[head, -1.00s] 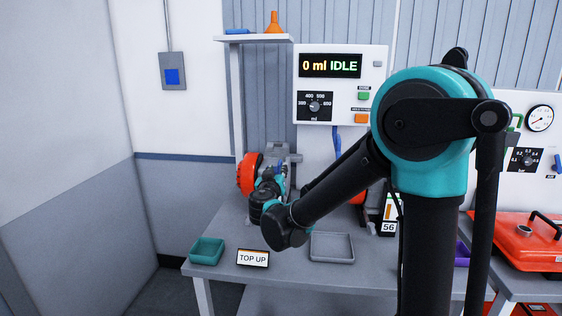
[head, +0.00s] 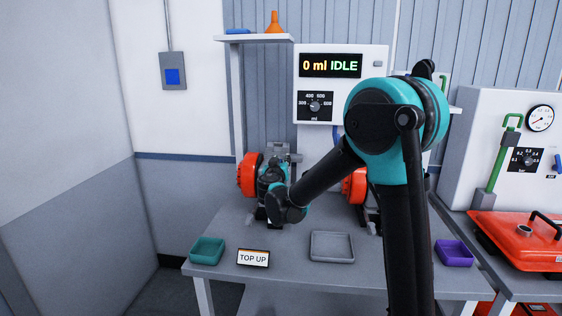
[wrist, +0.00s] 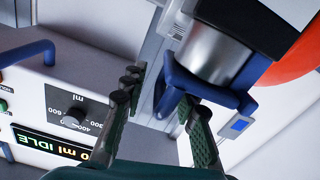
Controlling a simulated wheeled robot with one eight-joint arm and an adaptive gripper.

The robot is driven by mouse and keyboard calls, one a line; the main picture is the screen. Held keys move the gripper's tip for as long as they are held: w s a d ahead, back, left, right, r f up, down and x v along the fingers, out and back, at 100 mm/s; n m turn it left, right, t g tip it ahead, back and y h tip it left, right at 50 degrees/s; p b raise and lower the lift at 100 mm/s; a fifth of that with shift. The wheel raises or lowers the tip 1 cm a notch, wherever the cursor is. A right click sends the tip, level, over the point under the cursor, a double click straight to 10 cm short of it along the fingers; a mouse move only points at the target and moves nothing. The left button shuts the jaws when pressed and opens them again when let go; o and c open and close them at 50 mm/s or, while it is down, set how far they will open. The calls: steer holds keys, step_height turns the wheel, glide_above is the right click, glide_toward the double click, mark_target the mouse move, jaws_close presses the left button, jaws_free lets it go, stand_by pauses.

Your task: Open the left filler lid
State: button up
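The left orange drum-shaped unit (head: 248,174) stands at the back left of the bench; my gripper is beside it and mostly hidden by my arm. In the wrist view, an orange body (wrist: 296,56) with a black collar and silver cylinder (wrist: 208,50) is at upper right. A dark blue bracket-like part (wrist: 182,84) wraps the cylinder's end; I cannot tell whether it is the lid itself. My gripper (wrist: 164,98) is open, its fingers apart. The blue part's end shows between the fingertips; contact is unclear.
A second orange unit (head: 354,186) stands to the right. A teal tray (head: 207,250), TOP UP sign (head: 253,257), grey tray (head: 332,246) and purple tray (head: 454,252) lie along the bench front. The control panel (head: 340,90) reads 0 ml IDLE.

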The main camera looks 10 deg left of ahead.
jaws_close()
steer(key=shift+r+n, duration=0.1)
steer(key=shift+n, duration=0.2)
steer(key=n, duration=0.1)
steer(key=a+r+n, duration=0.1)
steer(key=n, duration=0.2)
steer(key=shift+a+r, duration=0.25)
steer(key=shift+a, duration=0.15)
steer(key=n, duration=0.1)
steer(key=a+n, duration=0.1)
steer(key=n, duration=0.1)
steer(key=a+n, duration=0.1)
steer(key=shift+w+a+r+n, duration=0.1)
steer(key=shift+r+n, duration=0.25)
steer(key=shift+n, duration=0.05)
steer(key=shift+w+a+f+n, duration=0.1)
steer(key=shift+a+f+n, duration=0.15)
steer(key=shift+a+n, duration=1.1)
steer(key=shift+s+a+f+n, duration=0.1)
steer(key=shift+a+f+n, duration=0.2)
steer(key=shift+n, duration=1.95)
steer(key=shift+w+a+f+n, duration=0.1)
steer(key=shift+a+f+n, duration=0.15)
steer(key=shift+a+n, duration=1.1)
steer(key=shift+d+n, duration=0.45)
